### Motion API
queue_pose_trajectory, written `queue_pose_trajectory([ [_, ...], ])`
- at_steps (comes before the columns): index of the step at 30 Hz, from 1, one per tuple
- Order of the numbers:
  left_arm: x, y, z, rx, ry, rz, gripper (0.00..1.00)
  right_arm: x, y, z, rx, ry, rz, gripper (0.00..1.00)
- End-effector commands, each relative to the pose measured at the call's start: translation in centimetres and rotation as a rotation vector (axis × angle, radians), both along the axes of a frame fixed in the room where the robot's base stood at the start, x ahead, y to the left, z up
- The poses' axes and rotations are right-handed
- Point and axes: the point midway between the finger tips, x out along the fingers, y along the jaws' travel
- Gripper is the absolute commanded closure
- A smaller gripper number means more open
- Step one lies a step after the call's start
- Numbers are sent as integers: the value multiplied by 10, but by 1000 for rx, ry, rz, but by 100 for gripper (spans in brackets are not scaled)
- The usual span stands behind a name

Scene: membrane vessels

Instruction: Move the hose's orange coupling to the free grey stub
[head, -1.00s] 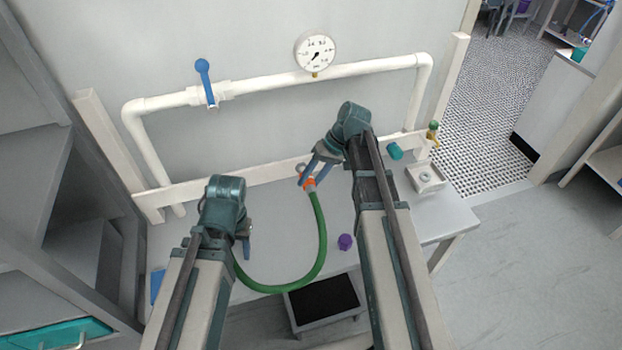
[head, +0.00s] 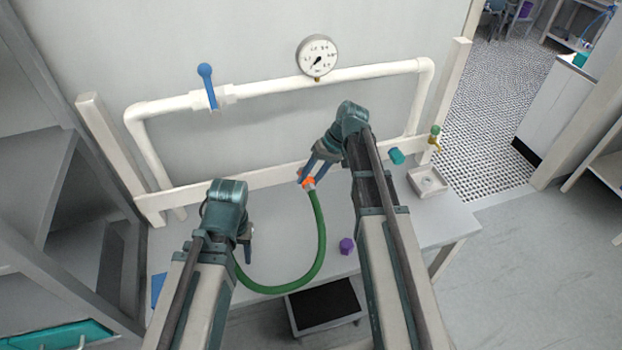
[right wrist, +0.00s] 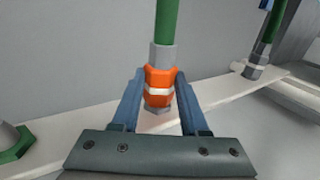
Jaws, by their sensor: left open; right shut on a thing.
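The orange coupling (right wrist: 160,76) is a hex piece with a pale band, at the end of the green hose (head: 320,240). My right gripper (right wrist: 158,95) is shut on it, one blue finger on each side. In the head view the coupling (head: 309,184) is by the white rail. A grey end shows beyond it in the wrist view; I cannot tell whether it is seated on a stub. A grey piece with a green nut (right wrist: 14,145) is at the left of the wrist view; I cannot tell if it is the free stub. My left gripper (head: 247,243) is open near the hose's left part.
The white rail (head: 235,190) runs along the table's back, under a white pipe with a blue-handled valve (head: 208,86) and a gauge (head: 317,56).

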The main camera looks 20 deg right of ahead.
Motion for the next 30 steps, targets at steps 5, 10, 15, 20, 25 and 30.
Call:
queue_pose_trajectory([
  [5,0,0,0,0,0,0,51,2,0,0,0,0,0,38],
  [10,0,0,0,0,0,0,51,2,0,0,0,0,0,21],
  [15,0,0,0,0,0,0,51,1,0,0,0,0,0,21],
  [20,0,0,8,0,0,0,51,2,-3,8,0,0,-1,21],
  [25,0,0,32,0,0,-1,51,2,-15,32,0,1,-2,21],
  [30,0,0,60,0,0,-2,51,3,-30,60,0,1,-2,21],
])
